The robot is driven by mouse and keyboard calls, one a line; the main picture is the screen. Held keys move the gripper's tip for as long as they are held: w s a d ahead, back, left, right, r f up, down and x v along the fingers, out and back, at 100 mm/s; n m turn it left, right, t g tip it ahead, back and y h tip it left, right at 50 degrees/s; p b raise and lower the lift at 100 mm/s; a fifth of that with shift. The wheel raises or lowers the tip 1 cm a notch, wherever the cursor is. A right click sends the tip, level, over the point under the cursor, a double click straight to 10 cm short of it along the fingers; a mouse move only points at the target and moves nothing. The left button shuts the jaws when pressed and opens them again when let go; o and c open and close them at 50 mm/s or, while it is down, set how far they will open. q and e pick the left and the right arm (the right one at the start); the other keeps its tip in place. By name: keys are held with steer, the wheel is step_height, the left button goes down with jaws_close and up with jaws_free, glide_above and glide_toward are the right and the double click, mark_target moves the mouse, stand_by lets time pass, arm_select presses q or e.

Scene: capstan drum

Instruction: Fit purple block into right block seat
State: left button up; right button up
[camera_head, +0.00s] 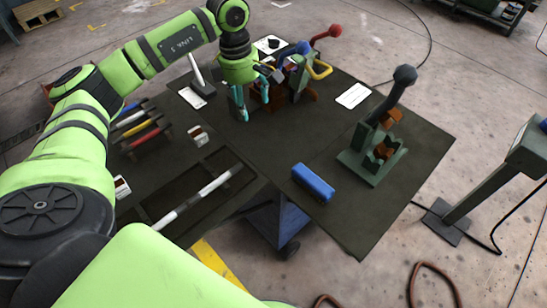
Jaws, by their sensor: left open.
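I see no block that is clearly purple. A blue, rounded oblong block (313,182) lies near the front edge of the dark table, right of centre. To its right stands a green fixture (371,163) with brown pieces in it and a black-knobbed lever leaning up to the right. I cannot tell which part is the right block seat. My left gripper (252,103) points down over the back of the table, open, with teal fingertips apart. It is far from the blue block, behind it and to its left. I see nothing between its fingers. My right gripper is out of view.
Levers with blue, red and yellow handles (320,69) stand close to the right of my left gripper. A rack of coloured bars (142,129) and a white rod (200,195) lie at left. A white card (353,96) lies at the back. The table's middle is clear.

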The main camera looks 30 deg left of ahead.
arm_select(q)
steer(key=s+d+f+m+b, duration=0.2)
steer(key=s+d+m, duration=0.2)
steer(key=m, duration=0.5)
steer(key=s+d+f+m+g+b, duration=0.1)
steer(key=s+d+m, duration=0.3)
steer(key=d+m, duration=0.5)
steer(key=shift+d+f+m+g+y+b, duration=0.35)
steer(key=shift+f+m+b, duration=0.2)
steer(key=shift+f, duration=0.2)
steer(key=shift+a, duration=0.15)
